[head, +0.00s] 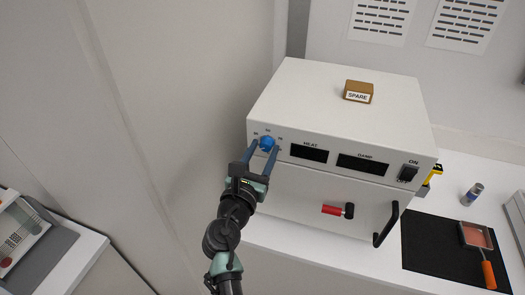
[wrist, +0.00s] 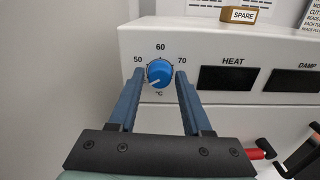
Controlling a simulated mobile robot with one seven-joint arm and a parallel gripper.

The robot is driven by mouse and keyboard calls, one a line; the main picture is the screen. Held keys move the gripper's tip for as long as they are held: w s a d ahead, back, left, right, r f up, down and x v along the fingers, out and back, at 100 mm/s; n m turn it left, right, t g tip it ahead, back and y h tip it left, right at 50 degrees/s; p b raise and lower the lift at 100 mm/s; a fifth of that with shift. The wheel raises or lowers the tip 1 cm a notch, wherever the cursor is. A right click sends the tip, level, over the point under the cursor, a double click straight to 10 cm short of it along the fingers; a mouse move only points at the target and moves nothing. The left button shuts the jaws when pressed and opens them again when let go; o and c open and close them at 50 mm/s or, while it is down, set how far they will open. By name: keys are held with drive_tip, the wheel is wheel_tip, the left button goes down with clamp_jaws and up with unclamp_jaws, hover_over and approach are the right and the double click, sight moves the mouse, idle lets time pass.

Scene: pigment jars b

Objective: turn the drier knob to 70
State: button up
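The drier (head: 300,105) is a white box on the bench, with dark HEAT and DAMP displays on its front. Its blue round knob (wrist: 160,72) is at the front's left end, also seen in the head view (head: 267,143). Marks 50, 60 and 70 stand left of, above and right of the knob. A pale mark on the knob seems to point to the lower left. My gripper (wrist: 159,74) is open, with one blue finger on each side of the knob. Small gaps show between the fingers and the knob in the wrist view.
A SPARE block (head: 358,92) sits on the drier's top. Below are a red-ended lever (head: 337,210) and a black handle (head: 387,225). An ON switch (head: 408,173) is at the right. A dark mat (head: 430,245) lies on the bench to the right.

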clamp_jaws()
